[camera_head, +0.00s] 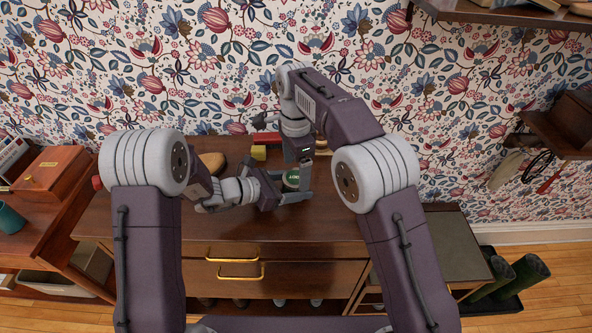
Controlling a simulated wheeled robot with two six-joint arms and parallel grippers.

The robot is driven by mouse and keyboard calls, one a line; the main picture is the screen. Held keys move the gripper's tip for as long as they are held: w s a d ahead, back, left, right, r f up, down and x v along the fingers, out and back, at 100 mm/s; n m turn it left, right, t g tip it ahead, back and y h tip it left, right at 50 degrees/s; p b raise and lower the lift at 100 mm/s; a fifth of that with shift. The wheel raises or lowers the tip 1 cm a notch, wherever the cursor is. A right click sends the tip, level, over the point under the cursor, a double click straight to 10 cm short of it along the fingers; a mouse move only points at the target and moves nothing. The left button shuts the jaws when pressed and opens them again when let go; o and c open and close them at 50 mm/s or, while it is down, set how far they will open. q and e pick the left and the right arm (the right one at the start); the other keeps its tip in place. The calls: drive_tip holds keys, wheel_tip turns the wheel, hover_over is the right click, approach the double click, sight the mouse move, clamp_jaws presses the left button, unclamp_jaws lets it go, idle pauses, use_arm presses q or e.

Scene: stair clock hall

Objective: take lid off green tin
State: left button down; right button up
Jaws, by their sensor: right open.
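The green tin (291,179) stands on the wooden cabinet top, mostly hidden by my grippers. Its round green top with pale marking shows between them. My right gripper (304,178) comes down from above at the tin's right side; it is open, with one finger clearly visible. My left gripper (288,190) comes in low from the left, with a finger in front of the tin. Its other finger is hidden, so I cannot tell whether it grips the tin. The seam between lid and tin cannot be made out.
Behind the tin, a yellow block (259,153) and a red item (240,141) lie near the wall, with a tan rounded object (212,162) to the left. The cabinet top (330,225) is clear in front. A wooden box (52,170) stands far left.

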drive_tip(key=shift+f, duration=0.75)
drive_tip(key=c, duration=1.5)
drive_tip(key=o, duration=1.5)
drive_tip(key=shift+r, duration=2.25)
use_arm(q)
drive_tip(key=shift+c, duration=1.2)
unclamp_jaws()
